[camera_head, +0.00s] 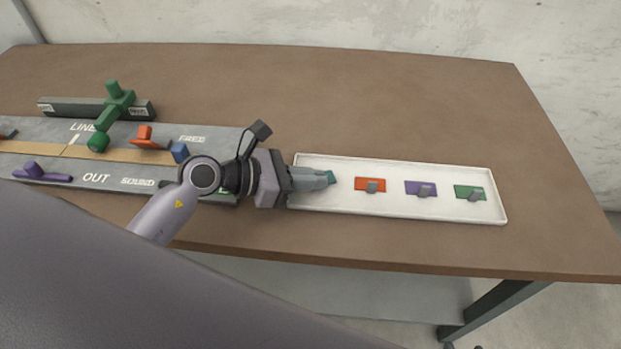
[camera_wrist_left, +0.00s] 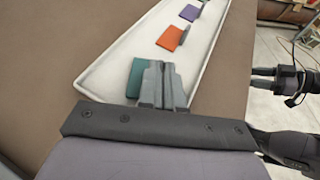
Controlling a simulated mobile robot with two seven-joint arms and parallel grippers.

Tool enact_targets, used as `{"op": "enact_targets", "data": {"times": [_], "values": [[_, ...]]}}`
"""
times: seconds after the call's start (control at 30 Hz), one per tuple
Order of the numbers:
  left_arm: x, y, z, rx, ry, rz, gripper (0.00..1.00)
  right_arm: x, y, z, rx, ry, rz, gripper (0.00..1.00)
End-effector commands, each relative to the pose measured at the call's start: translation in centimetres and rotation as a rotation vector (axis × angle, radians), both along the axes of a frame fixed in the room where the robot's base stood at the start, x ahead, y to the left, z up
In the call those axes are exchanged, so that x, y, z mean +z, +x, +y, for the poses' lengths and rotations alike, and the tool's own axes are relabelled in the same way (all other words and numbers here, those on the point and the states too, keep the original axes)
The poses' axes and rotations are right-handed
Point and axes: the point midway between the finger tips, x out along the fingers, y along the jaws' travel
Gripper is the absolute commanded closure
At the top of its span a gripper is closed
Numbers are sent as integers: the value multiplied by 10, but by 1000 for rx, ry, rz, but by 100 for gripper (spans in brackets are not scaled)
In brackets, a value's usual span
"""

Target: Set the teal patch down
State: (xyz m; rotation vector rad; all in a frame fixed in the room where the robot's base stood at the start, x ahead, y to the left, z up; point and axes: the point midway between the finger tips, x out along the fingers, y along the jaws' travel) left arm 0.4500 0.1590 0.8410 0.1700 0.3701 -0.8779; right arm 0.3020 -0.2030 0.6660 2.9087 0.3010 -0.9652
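The teal patch (camera_wrist_left: 136,76) lies at the near end of the white tray in the left wrist view. In the head view only a small teal piece (camera_head: 331,177) shows past the fingertips, at the tray's left end. My left gripper (camera_head: 325,180) reaches in from the left, low over the tray. Its fingers (camera_wrist_left: 160,84) are close together at the patch's edge and appear shut on it; the gripped part is hidden. Whether the patch touches the tray floor I cannot tell. My right gripper (camera_wrist_left: 263,77) shows at the right of the wrist view, its fingers apart and empty.
The white tray (camera_head: 420,208) also holds an orange patch (camera_head: 370,184), a purple patch (camera_head: 420,188) and a green patch (camera_head: 470,192), each with a grey tab. The brown table (camera_head: 400,110) is clear behind the tray.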

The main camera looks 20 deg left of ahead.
Motion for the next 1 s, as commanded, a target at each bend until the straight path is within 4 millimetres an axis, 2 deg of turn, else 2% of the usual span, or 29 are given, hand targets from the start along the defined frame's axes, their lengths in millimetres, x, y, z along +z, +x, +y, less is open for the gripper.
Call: {"op": "enact_targets", "data": {"times": [0.4,0.43,0.5,0.87,1.0], "values": [[-6,0,0,0,1,-1,100,-2,1,1,0,3,-3,51],[-4,0,0,0,0,-1,85,0,1,1,0,3,-2,51],[-4,0,0,0,0,-1,70,0,1,1,0,4,-3,51],[1,0,0,1,-1,-2,70,5,2,1,1,5,-5,51],[4,-9,13,2,3,-2,70,3,2,1,1,3,-6,51]]}}
